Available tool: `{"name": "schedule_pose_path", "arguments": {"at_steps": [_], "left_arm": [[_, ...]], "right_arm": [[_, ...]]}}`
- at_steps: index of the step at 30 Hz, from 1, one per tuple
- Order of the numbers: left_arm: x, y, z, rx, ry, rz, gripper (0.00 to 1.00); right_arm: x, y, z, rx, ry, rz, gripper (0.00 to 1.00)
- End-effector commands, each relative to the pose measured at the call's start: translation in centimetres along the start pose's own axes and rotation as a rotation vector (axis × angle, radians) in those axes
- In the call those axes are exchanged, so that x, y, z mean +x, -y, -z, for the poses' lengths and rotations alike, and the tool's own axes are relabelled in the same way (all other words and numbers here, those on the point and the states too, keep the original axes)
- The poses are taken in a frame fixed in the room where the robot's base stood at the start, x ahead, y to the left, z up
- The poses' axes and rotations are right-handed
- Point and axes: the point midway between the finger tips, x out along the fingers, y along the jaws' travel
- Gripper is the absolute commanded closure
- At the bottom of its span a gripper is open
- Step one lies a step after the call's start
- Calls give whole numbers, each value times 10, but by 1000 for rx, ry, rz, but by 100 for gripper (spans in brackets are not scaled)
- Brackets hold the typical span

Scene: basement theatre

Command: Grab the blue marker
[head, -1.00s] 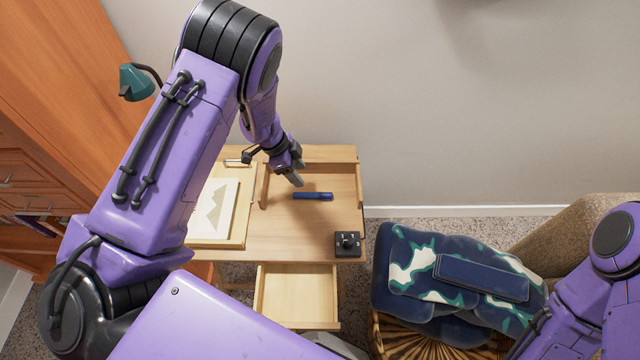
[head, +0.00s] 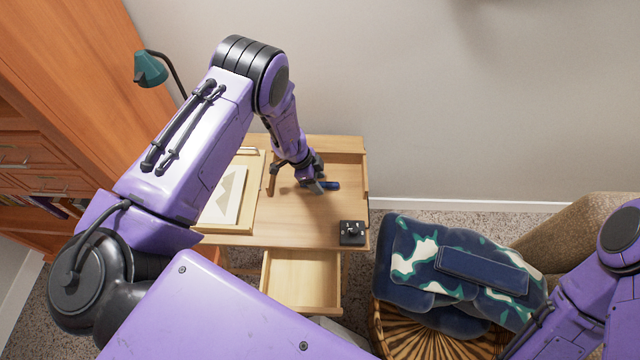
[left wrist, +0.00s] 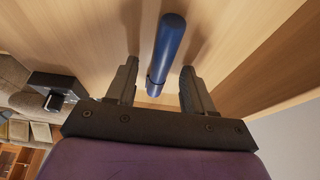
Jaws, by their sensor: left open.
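The blue marker (head: 331,186) lies on the wooden desk top, partly hidden by my left gripper (head: 318,188) in the head view. In the left wrist view the marker (left wrist: 166,52) runs lengthwise between the two dark fingers of my left gripper (left wrist: 157,82). The gripper is open, with a gap between the marker and each finger. My right arm (head: 595,290) shows at the lower right of the head view, but its gripper is out of view.
A black control box (head: 352,233) sits at the desk's front right. A drawing board (head: 222,205) lies on the left. An open, empty drawer (head: 300,282) juts out below.

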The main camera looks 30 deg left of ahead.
Motion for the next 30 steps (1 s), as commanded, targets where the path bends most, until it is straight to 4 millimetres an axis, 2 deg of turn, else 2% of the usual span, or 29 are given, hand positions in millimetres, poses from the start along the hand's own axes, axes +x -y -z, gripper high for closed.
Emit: {"name": "schedule_pose_path", "arguments": {"at_steps": [2, 6, 7, 22, 26, 28, 30], "left_arm": [[1, 0, 0, 0, 0, 0, 51], [1, 0, 0, 0, 0, 0, 97], [1, 0, 0, 0, 0, 0, 100], [-3, 0, 2, 1, 0, 0, 100], [-18, 0, 8, 3, 1, 0, 100], [-33, -1, 14, 3, 1, 2, 100], [-48, -16, 19, 0, 0, 0, 100]], "right_arm": [[1, 0, 0, 0, 0, 0, 64], [0, 0, 0, 0, 0, 0, 64], [0, 0, 0, 0, 0, 0, 64], [0, 0, 0, 0, 0, 0, 64], [1, 0, 0, 0, 0, 0, 64], [2, 0, -1, 0, 0, 0, 64], [4, 0, -2, 0, 0, 0, 64]]}}
